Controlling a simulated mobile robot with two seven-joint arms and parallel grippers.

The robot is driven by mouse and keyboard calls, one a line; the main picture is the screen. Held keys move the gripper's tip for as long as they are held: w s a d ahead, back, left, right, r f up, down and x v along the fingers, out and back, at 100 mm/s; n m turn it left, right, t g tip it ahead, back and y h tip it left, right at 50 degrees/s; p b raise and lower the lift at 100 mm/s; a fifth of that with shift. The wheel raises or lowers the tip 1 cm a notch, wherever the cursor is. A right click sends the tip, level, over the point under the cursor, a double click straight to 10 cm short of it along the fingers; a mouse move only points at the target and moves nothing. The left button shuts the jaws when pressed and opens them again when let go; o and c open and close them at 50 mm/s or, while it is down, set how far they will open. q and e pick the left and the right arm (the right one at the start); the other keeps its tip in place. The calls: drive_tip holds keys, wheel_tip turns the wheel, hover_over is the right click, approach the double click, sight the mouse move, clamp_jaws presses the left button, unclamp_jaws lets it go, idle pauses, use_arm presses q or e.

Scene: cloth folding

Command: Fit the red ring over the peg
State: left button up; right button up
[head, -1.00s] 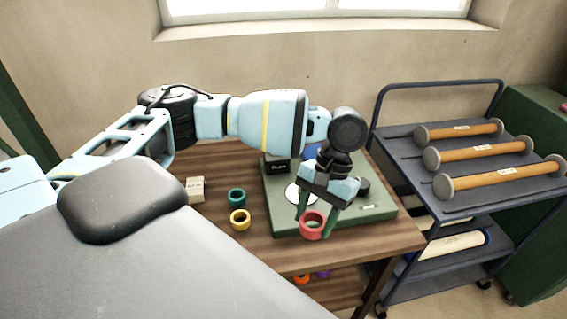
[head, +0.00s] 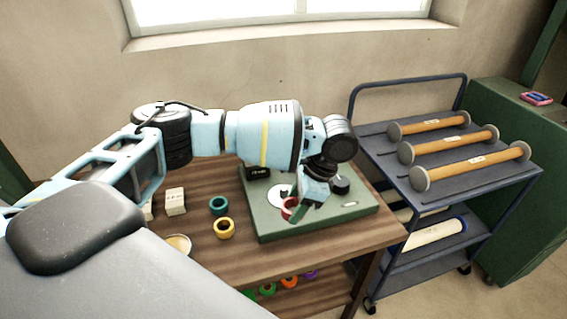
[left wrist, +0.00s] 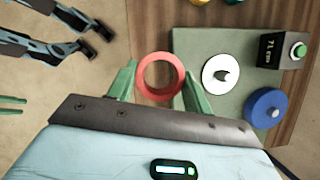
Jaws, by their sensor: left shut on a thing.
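The red ring (head: 289,207) is gripped between the green fingers of my left gripper (head: 297,211). The left wrist view shows the ring (left wrist: 160,57) with its hole clear and a finger on each side. A white disc (head: 279,189) with a short grey peg (left wrist: 222,75) at its middle is on the green board (head: 277,230). In the left wrist view the ring appears left of the peg, apart from it. In the head view the ring partly covers the disc. Two green fingertips of my right gripper (left wrist: 13,105) show, apart, at the left wrist view's left edge.
Teal (head: 218,206) and yellow (head: 225,228) rings lie left of the board. A blue cart (head: 440,205) stands at the right.

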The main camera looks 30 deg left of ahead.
use_arm(q)
drive_tip(key=w+a+f+m+t, duration=0.1)
drive_tip(key=w+a+m+t, duration=0.4)
drive_tip(key=m, duration=0.6)
drive_tip(key=m+t+h, duration=0.2)
drive_tip(key=m+h, duration=0.1)
drive_tip(key=m, duration=1)
hover_over(284, 188)
drive_tip(key=shift+s+d+b, duration=0.1)
drive_tip(key=shift+s+b, duration=0.2)
drive_tip(key=shift+s, duration=0.1)
use_arm(e)
drive_tip(key=shift+s+a+f, duration=0.15)
drive_tip(key=shift+s+f, duration=0.25)
use_arm(q)
drive_tip(key=shift+f+n, duration=0.2)
drive_tip(key=shift+n, duration=0.1)
use_arm(e)
drive_tip(key=shift+s+f, duration=0.1)
